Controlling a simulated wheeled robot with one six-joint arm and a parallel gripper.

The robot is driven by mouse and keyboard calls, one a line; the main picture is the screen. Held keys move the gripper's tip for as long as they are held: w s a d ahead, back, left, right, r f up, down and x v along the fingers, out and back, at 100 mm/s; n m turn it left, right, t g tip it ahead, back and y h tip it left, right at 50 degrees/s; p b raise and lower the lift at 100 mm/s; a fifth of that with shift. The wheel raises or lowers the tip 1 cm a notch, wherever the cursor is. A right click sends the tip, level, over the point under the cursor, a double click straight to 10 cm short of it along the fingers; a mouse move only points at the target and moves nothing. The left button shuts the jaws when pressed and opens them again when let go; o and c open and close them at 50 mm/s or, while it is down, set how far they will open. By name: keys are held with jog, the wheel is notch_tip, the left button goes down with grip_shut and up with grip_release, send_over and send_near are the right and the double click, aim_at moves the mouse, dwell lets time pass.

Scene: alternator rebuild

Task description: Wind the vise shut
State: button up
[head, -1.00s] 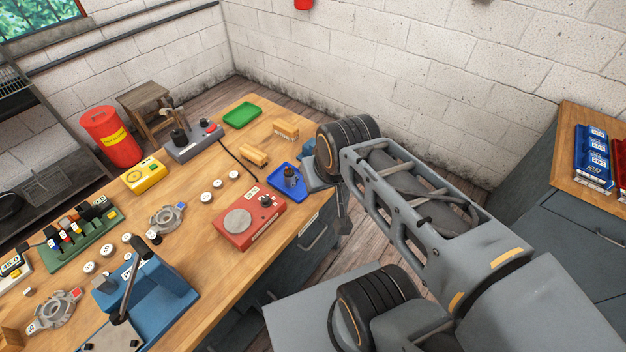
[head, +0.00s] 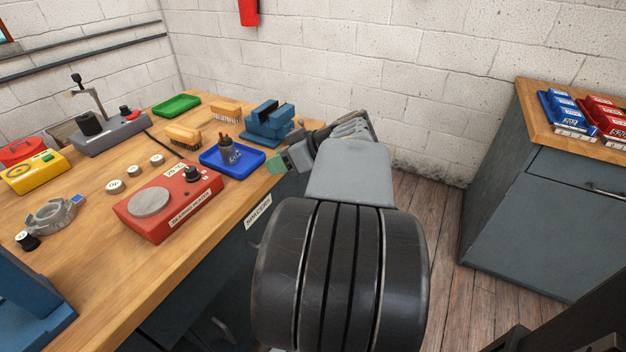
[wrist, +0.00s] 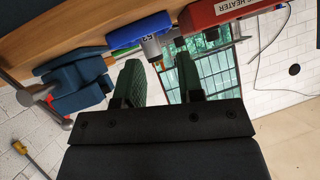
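The blue bench vise (head: 268,124) stands at the bench's right edge in the head view, its jaws apart with a gap between them. My gripper (head: 285,162) is just off the bench edge, in front of and below the vise. The wrist view shows its two green-padded fingers (wrist: 160,82) apart with nothing between them; they do not touch the vise.
A red bearing heater (head: 168,203) stands nearer, along the front edge. Wooden brushes (head: 184,134) lie behind the tray. Floor right of the bench is clear.

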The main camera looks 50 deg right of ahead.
jog(key=s+d+f+n+t+h+b, duration=0.1)
jog(key=s+d+f+t+h+b, duration=0.1)
jog(key=s+d+t+b, duration=0.3)
jog(key=d+f+h+b, duration=0.1)
jog(key=d+f+b, duration=0.15)
jog(key=d, duration=0.35)
jog(key=s+d+f+n+t+h+b, duration=0.1)
jog(key=s+d+f+t+h+b, duration=0.1)
jog(key=s+d+t+b, duration=0.3)
jog(key=w+g, duration=0.2)
jog(key=w, duration=1.3)
jog(key=shift+w+d+p, duration=0.2)
jog(key=shift+d+p, duration=0.1)
jog(key=shift+d, duration=0.05)
jog(key=shift+f, duration=0.1)
grip_shut()
